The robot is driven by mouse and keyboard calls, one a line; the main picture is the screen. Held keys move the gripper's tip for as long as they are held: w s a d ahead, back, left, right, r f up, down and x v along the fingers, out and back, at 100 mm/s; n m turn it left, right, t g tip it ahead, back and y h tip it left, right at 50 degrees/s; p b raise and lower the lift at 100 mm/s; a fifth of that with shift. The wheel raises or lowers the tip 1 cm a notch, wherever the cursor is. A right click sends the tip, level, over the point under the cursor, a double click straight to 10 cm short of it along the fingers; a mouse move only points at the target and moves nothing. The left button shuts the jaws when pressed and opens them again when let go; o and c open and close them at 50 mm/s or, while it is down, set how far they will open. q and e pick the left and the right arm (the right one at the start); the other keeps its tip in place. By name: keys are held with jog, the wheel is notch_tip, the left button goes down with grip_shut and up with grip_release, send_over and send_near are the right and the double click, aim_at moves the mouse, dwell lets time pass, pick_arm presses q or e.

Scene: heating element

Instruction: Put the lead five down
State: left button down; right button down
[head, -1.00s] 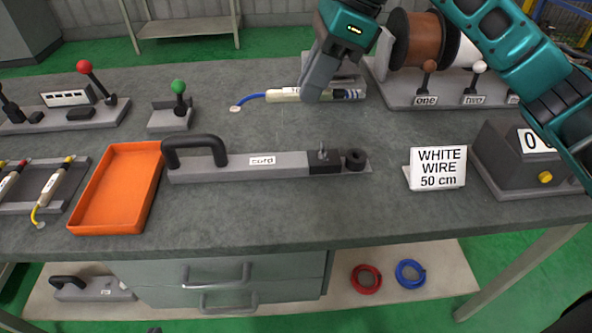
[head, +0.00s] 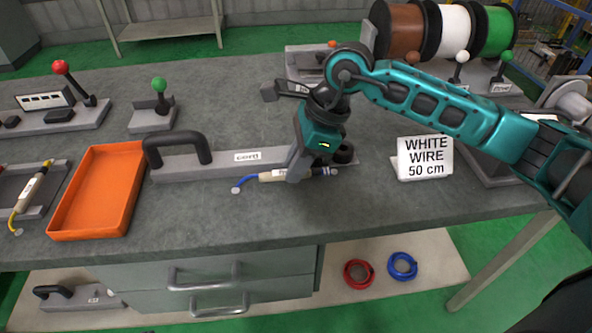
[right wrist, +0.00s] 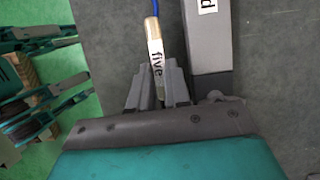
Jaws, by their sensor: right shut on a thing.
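The lead five (head: 268,176) is a cream cylinder with a blue wire tail on its left end. I cannot tell whether the lead touches the table. My left gripper is not in view.
The grey long tool (head: 222,166) lies behind the lead. An orange tray (head: 95,195) stands at left, a "WHITE WIRE 50 cm" sign (head: 425,158) at right. The front of the bench top (head: 220,225) is clear. Wire spools (head: 445,30) stand at the back right.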

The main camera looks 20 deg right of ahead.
jog(key=shift+f, duration=0.95)
jog(key=shift+f, duration=0.1)
jog(key=shift+f+b, duration=0.2)
jog(key=shift+b, duration=0.15)
jog(key=c, duration=1.1)
grip_release()
jog(key=shift+r, duration=0.15)
